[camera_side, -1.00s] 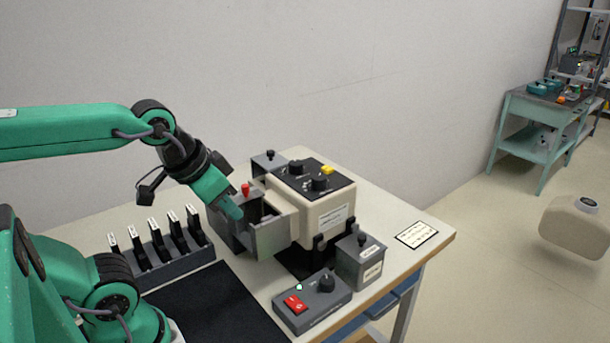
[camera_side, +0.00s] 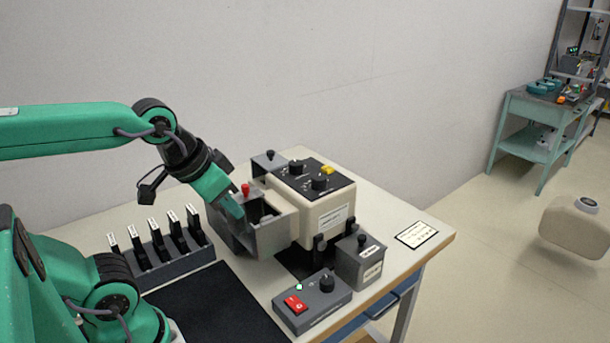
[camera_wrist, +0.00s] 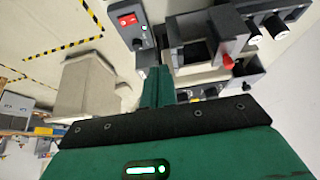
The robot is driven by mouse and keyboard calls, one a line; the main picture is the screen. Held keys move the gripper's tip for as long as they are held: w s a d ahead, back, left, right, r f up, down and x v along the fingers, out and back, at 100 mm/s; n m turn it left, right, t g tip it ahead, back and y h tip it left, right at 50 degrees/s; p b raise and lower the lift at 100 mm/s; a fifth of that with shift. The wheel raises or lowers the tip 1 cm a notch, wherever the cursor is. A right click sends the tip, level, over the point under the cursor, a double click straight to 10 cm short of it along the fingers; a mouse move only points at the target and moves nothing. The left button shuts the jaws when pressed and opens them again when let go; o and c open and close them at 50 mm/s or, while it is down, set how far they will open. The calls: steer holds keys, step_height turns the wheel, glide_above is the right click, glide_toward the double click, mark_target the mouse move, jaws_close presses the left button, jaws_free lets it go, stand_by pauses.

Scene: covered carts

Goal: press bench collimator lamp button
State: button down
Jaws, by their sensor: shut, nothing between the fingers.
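A cream machine (camera_side: 322,217) with a black top stands on the bench, with a grey open-topped box (camera_side: 270,238) at its left front. The black top carries dark knobs and a yellow button (camera_side: 327,170); no readable label tells which control is the lamp button. A red-topped knob (camera_side: 245,189) stands by the grey box and also shows in the wrist view (camera_wrist: 228,62). My gripper (camera_side: 238,213) is shut and empty, pointing down at the left side of the grey box. Whether it touches the box I cannot tell. Its green fingers (camera_wrist: 157,80) show in the wrist view.
A grey control box (camera_side: 312,303) with a red switch (camera_side: 295,304) and a knob sits at the front. A small grey box (camera_side: 360,263) stands beside it. A rack (camera_side: 160,258) of several black pieces and a black mat (camera_side: 215,305) lie at the left.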

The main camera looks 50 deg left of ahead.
steer(key=w+a+r+n+t, duration=0.1)
steer(key=w+r+n, duration=0.2)
steer(key=w, duration=0.3)
steer(key=w+a+r+n+t, duration=0.1)
steer(key=w+r+n, duration=0.15)
steer(key=w, duration=0.45)
step_height(320, 180, up, 2)
steer(key=n+t+y, duration=0.1)
steer(key=n+t, duration=0.1)
steer(key=n, duration=0.3)
glide_above(327, 169)
steer(key=shift+s+n, duration=0.25)
steer(key=shift+s, duration=0.05)
steer(key=shift+f, duration=0.1)
steer(key=shift+f, duration=4.3)
steer(key=shift+a+f, duration=0.1)
steer(key=shift+f, duration=0.7)
steer(key=shift+r, duration=0.85)
